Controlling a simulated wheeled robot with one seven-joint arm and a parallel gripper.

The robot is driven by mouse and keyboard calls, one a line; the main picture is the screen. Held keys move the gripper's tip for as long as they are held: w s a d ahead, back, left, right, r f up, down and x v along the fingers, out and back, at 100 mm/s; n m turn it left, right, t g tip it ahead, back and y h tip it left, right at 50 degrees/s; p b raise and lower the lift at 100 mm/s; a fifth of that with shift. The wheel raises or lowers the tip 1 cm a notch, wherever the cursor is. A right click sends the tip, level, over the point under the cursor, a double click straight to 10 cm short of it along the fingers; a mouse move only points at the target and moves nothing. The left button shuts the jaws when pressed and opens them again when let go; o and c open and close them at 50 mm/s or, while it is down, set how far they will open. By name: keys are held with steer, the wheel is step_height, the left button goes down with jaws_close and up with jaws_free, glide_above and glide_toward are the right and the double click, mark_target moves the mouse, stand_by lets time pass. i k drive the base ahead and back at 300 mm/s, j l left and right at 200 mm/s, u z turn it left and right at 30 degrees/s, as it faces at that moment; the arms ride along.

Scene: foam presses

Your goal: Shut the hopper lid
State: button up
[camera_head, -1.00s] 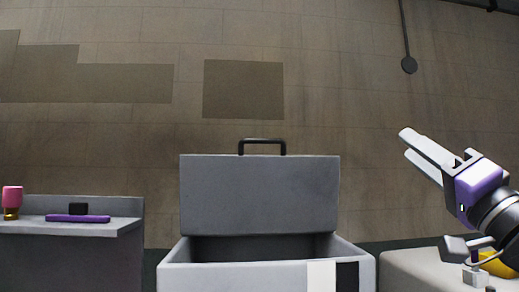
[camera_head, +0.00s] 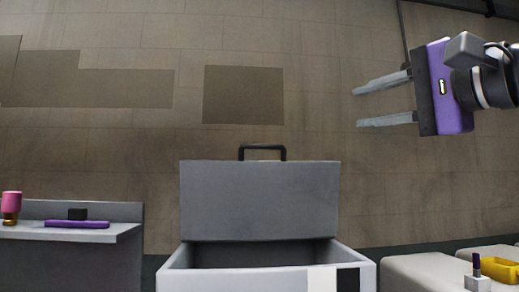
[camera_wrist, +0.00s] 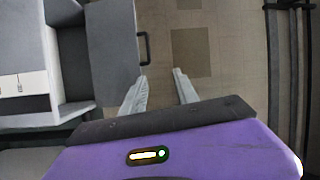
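The hopper is a grey box (camera_head: 235,282) in the lower middle of the head view. Its lid (camera_head: 259,200) stands upright at the back, so the hopper is open, and a black handle (camera_head: 262,148) sits on the lid's top edge. My gripper (camera_head: 362,107) is up at the right, above and to the right of the lid, with its two fingers apart and nothing between them. In the wrist view the lid (camera_wrist: 112,50) and its handle (camera_wrist: 144,48) lie to the left of my gripper (camera_wrist: 160,80), apart from the fingers.
A pale surface (camera_head: 425,272) at the right carries a yellow item (camera_head: 499,269) and a small dark-topped piece (camera_head: 477,275).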

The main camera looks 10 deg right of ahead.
mark_target(241, 199)
steer(key=i+j, duration=0.3)
steer(key=i, duration=0.15)
steer(key=i+j, duration=0.3)
steer(key=i, duration=0.15)
